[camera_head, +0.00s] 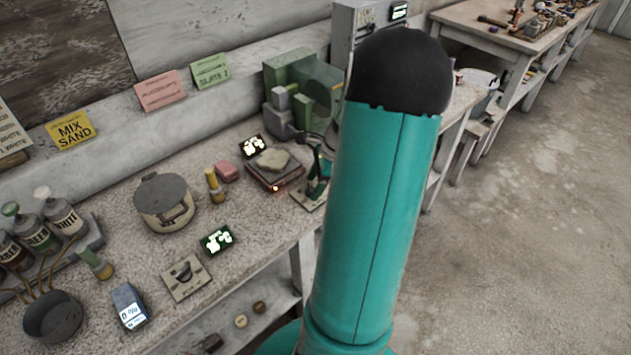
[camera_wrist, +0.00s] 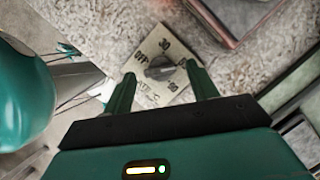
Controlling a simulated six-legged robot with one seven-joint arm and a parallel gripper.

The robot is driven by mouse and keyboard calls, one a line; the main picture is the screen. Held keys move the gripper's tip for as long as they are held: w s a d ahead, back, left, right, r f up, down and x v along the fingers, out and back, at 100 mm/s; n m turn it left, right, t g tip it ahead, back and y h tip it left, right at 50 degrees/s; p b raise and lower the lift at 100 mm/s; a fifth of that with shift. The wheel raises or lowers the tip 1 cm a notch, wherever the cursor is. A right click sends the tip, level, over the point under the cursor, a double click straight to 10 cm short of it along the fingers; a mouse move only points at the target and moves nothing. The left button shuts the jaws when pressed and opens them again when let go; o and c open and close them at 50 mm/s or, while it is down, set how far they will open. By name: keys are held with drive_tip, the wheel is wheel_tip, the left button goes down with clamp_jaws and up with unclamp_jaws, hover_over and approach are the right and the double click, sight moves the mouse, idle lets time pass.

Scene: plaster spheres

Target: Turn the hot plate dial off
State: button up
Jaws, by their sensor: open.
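The hot plate (camera_head: 262,181) is a low dark red unit with a lit orange-red light, bearing a pale stone-like lump. Beside it a pale dial plate (camera_head: 303,201) lies under my gripper (camera_head: 318,172). In the wrist view this dial plate (camera_wrist: 150,47) shows OFF and numbers around a dark knob (camera_wrist: 158,72). My gripper (camera_wrist: 160,70) is open, one finger on each side of the knob. Contact with the knob cannot be told. The knob's exact pointing is unclear. In the head view the knob is hidden by my gripper.
A second dial plate (camera_head: 183,290) with a dark knob lies nearer the front edge, by a small lit display (camera_head: 217,239). Open floor is at right.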

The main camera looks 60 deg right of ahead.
drive_tip(key=c, duration=1)
